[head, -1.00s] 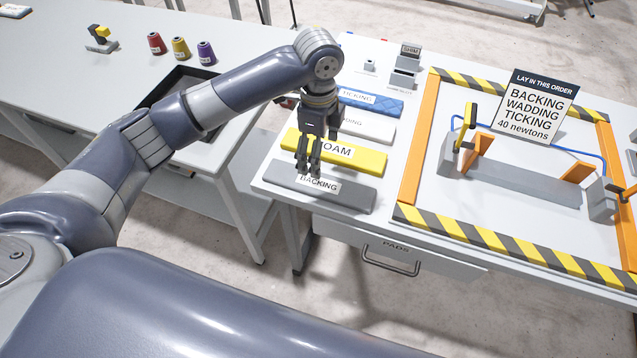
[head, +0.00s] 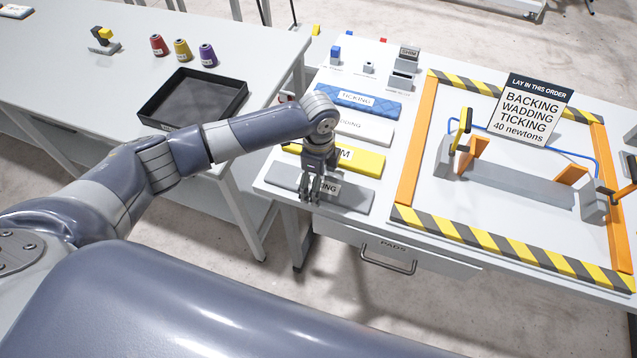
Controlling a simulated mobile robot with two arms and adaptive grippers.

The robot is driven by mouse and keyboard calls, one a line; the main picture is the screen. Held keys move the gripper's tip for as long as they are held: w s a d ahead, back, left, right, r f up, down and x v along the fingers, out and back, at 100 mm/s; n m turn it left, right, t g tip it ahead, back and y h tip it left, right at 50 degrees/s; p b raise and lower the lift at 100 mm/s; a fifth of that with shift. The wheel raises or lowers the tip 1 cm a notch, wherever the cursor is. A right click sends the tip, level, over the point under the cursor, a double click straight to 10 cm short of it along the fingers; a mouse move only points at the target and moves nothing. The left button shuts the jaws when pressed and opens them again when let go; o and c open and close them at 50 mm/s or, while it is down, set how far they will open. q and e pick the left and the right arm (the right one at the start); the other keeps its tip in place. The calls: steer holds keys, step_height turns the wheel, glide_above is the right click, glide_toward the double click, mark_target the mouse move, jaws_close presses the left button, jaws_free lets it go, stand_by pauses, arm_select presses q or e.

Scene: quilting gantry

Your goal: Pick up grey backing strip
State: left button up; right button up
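The grey backing strip (head: 351,199) lies flat near the front left edge of the white worktable, its white label partly covered. My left gripper (head: 310,194) reaches down over the left half of the strip, with its fingertips at or just above it. I cannot tell whether the fingers touch the strip or how far apart they are. My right gripper is not in view.
Behind it lie a yellow foam strip (head: 370,162), a white wadding strip (head: 377,132) and a blue ticking strip (head: 383,106). To the right, a striped frame (head: 478,235) surrounds a grey bed (head: 520,187). A black tray (head: 225,113) sits on the left table.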

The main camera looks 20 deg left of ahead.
arm_select(q)
steer(key=c, duration=1.1)
steer(key=shift+r, duration=0.15)
steer(key=shift+r+b, duration=0.35)
steer(key=shift+r, duration=0.15)
step_height(320, 180, up, 2)
steer(key=shift+d+r+b, duration=0.1)
steer(key=shift+r+b, duration=0.05)
steer(key=shift+b, duration=0.4)
steer(key=shift+s+d+r+b, duration=0.25)
steer(key=shift+s+d+b, duration=0.3)
steer(key=shift+s+d, duration=1.3)
steer(key=shift+s+d+r+b, duration=0.25)
steer(key=shift+s+d+b, duration=0.35)
steer(key=shift+s+d, duration=1.3)
steer(key=shift+s+d+r+b, duration=0.25)
steer(key=shift+s+d+b, duration=0.55)
steer(key=shift+d, duration=1.8)
